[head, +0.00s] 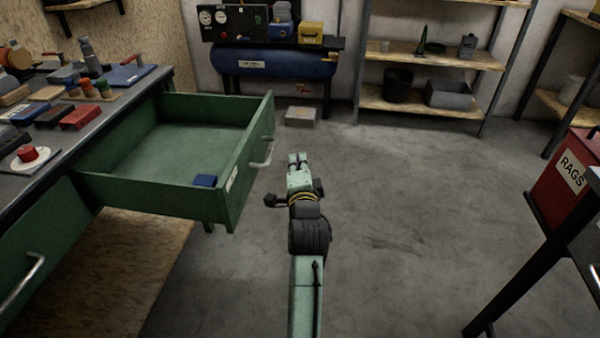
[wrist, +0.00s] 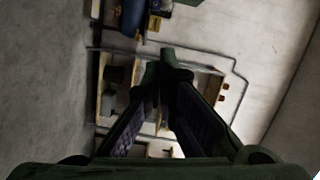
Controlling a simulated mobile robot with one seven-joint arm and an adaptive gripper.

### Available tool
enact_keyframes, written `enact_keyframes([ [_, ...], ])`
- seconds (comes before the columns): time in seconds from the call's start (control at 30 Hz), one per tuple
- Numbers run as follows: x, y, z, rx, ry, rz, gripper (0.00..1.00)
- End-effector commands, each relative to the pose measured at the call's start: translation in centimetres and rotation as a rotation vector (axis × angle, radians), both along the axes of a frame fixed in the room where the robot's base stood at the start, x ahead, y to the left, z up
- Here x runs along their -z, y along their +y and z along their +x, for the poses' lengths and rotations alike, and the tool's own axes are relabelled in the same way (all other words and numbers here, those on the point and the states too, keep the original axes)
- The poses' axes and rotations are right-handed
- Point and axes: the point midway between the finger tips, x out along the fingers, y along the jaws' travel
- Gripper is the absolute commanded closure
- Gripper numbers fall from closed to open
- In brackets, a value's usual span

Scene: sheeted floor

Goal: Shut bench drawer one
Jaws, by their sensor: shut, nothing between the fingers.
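A green bench drawer (head: 150,158) is pulled far out of the bench at the left. Its front panel (head: 246,165) faces right and carries a metal handle (head: 263,153) and a pale label. A small blue block (head: 205,181) lies inside near the front. My gripper (head: 298,158) is shut and empty, to the right of the drawer front and apart from it, pointing away from me. In the wrist view my gripper (wrist: 165,70) shows its fingers together at the tips; the drawer is not in that view.
The bench top (head: 70,130) holds several blocks and tools. Another closed green drawer (head: 40,265) with a handle is nearer. A red RAGS bin (head: 568,185) stands right, shelves (head: 430,105) and a blue tank (head: 272,64) at the back. The middle floor is clear.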

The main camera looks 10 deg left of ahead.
Motion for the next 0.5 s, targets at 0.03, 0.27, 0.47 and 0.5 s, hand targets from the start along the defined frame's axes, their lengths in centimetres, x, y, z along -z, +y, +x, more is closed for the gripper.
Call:
enact_keyframes([
  [0.03, 0.1, 1.2, -0.2, -0.007, 0.002, -0.002, 1.00],
  [0.27, 0.6, 3.6, -0.1, -0.003, -0.001, -0.002, 1.00],
  [0.47, 0.8, 3.9, -0.1, -0.002, -0.001, -0.002, 1.00],
  [0.5, 0.8, 3.9, -0.1, -0.001, -0.001, -0.002, 1.00],
])
